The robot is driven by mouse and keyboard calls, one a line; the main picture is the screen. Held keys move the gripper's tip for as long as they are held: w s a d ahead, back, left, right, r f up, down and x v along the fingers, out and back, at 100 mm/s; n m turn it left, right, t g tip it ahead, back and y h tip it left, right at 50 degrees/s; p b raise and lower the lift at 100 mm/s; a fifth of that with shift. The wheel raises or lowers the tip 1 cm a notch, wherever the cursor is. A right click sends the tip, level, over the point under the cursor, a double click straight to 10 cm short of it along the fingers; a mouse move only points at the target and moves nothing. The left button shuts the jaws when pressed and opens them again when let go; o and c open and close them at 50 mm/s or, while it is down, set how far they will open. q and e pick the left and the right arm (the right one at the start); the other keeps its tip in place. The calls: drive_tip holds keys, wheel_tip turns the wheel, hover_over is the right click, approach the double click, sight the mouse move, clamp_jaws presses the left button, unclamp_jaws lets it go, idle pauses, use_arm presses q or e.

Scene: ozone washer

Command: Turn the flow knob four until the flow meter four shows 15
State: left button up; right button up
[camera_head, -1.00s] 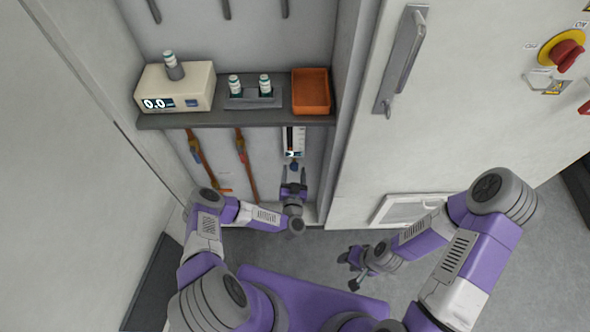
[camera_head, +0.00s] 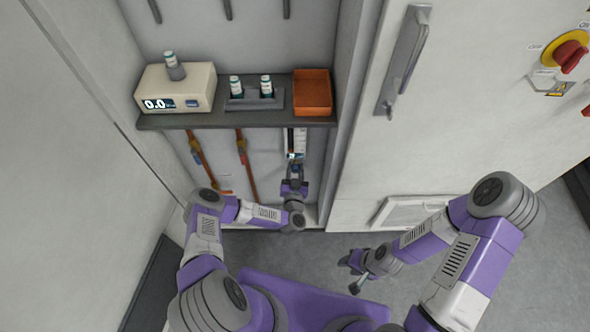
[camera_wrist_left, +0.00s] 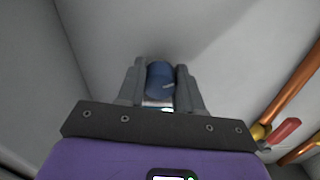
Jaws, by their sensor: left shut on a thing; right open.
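The flow meter (camera_head: 298,140) is a narrow white panel with a dark tube, on the back wall of the cabinet below the shelf. Its reading is too small to tell. The blue flow knob (camera_wrist_left: 160,78) sits between the fingers of my left gripper (camera_wrist_left: 161,88) in the left wrist view. In the head view my left gripper (camera_head: 295,172) is just below the meter and is shut on the knob, which it mostly hides. My right gripper (camera_head: 352,274) is open and empty, low over the floor, away from the cabinet.
The shelf (camera_head: 210,121) holds a beige device (camera_head: 190,92) reading 0.0, a vial holder (camera_head: 240,104) and an orange tray (camera_head: 313,95). Copper pipes (camera_head: 246,165) with valves run down left of the meter. A white door (camera_head: 450,120) with a handle stands to the right.

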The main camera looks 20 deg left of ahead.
use_arm(q)
drive_tip(key=m+p, duration=0.1)
drive_tip(key=p, duration=0.1)
drive_tip(key=m+p, duration=0.1)
drive_tip(key=m, duration=0.1)
drive_tip(key=shift+d+r+p, duration=0.1)
drive_tip(key=shift+r+p, duration=0.2)
drive_tip(key=shift+p, duration=0.05)
drive_tip(key=shift+m+p, duration=0.7)
drive_tip(key=shift+m, duration=0.3)
drive_tip(key=m+p, duration=0.1)
drive_tip(key=m, duration=0.1)
drive_tip(key=shift+f+m, duration=0.1)
drive_tip(key=shift+m, duration=0.2)
drive_tip(key=m+p, duration=0.1)
drive_tip(key=m, duration=0.2)
drive_tip(key=shift+f+m+g, duration=0.1)
drive_tip(key=shift+m+g, duration=0.2)
drive_tip(key=shift+m+y, duration=0.3)
drive_tip(key=shift+m, duration=0.8)
drive_tip(key=shift+f+m, duration=0.1)
drive_tip(key=shift+m, duration=1)
